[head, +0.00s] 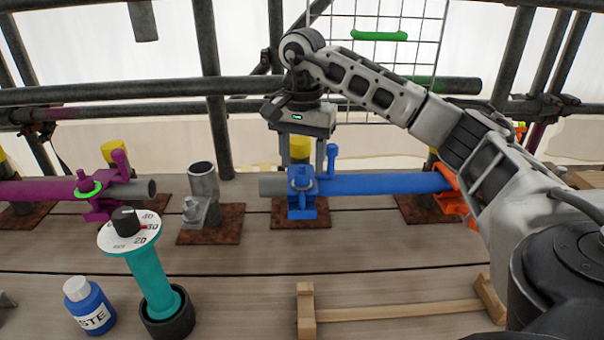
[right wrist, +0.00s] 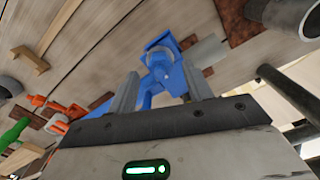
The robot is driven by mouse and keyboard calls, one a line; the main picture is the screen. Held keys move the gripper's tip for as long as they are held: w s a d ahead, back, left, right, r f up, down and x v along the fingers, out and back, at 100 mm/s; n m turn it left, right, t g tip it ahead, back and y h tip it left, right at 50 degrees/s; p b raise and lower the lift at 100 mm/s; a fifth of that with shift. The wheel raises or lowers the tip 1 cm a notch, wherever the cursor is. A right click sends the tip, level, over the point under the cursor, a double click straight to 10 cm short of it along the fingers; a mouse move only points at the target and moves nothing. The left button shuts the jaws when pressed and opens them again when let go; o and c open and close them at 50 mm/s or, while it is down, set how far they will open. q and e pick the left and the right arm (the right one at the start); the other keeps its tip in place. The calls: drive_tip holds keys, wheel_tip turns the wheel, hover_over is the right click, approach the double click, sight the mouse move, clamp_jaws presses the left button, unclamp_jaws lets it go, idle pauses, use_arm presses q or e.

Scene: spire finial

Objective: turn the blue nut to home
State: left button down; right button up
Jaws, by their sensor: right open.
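A blue clamp (head: 302,205) sits at the left end of a blue tube (head: 385,183), on a brown base plate. A blue upright bolt with a thicker head (head: 332,152) stands at its right side; I cannot tell surely whether this head is the nut. My right gripper (head: 301,158) is above the clamp, pointing down, open and empty. In the right wrist view, the blue clamp (right wrist: 166,72) shows beyond and between the two grey fingers, apparently apart from them. My left gripper is not in view.
A magenta clamp (head: 98,205) with a green ring (head: 88,188) is at left. A grey post (head: 203,182) stands between the clamps. A teal dial stand (head: 153,280), a blue paste bottle (head: 90,305) and a wooden rack (head: 390,312) are nearer. Scaffold tubes cross behind.

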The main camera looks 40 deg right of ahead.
sight(302, 180)
drive_tip(key=shift+f, duration=1.3)
drive_tip(key=c, duration=1)
drive_tip(key=shift+o, duration=0.2)
